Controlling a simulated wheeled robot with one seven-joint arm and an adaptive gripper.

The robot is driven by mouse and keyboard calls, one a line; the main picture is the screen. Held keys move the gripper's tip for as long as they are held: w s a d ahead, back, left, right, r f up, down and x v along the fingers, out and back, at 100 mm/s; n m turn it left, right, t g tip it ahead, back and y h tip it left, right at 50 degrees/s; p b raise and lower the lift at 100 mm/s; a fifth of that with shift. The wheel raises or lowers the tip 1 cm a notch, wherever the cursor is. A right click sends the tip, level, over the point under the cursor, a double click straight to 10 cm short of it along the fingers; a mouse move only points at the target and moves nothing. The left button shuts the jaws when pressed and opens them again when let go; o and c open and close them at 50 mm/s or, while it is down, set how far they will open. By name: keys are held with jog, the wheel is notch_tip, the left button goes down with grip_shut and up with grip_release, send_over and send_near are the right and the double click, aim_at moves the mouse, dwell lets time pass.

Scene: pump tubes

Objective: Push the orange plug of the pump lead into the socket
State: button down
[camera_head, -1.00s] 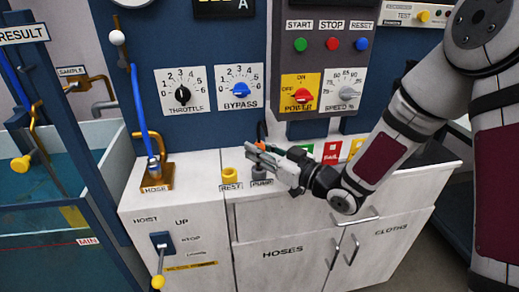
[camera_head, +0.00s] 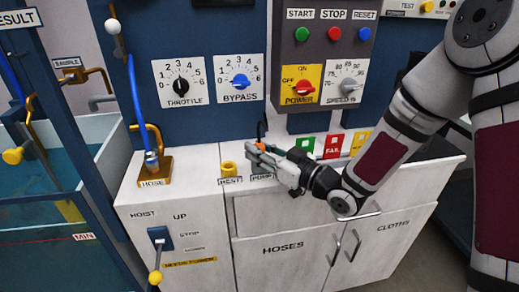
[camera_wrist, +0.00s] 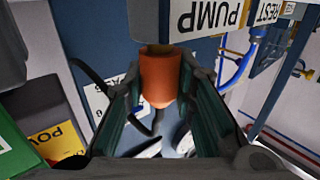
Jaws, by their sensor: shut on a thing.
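The orange plug (camera_wrist: 160,76) stands between the two fingers of my gripper (camera_wrist: 162,92) in the wrist view, and the fingers are shut on it. A dark grey round socket (camera_wrist: 157,20) by the PUMP label lies in line with the plug's end. The plug's end looks at or against the socket's mouth; I cannot tell how deep it sits. In the head view my gripper (camera_head: 256,152) is over the PUMP position on the counter. It hides the socket and most of the plug there. A dark lead (camera_wrist: 90,75) shows in the wrist view.
The yellow REST holder (camera_head: 229,169) stands just left of my gripper. The HOSE stand (camera_head: 152,170) with its blue hose is farther left. Green and red cards (camera_head: 333,146) stand at the right.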

jog(key=shift+f+b, duration=0.4)
jog(key=shift+f, duration=0.2)
jog(key=c, duration=1.2)
grip_release()
jog(key=shift+c, duration=0.2)
jog(key=v, duration=1.2)
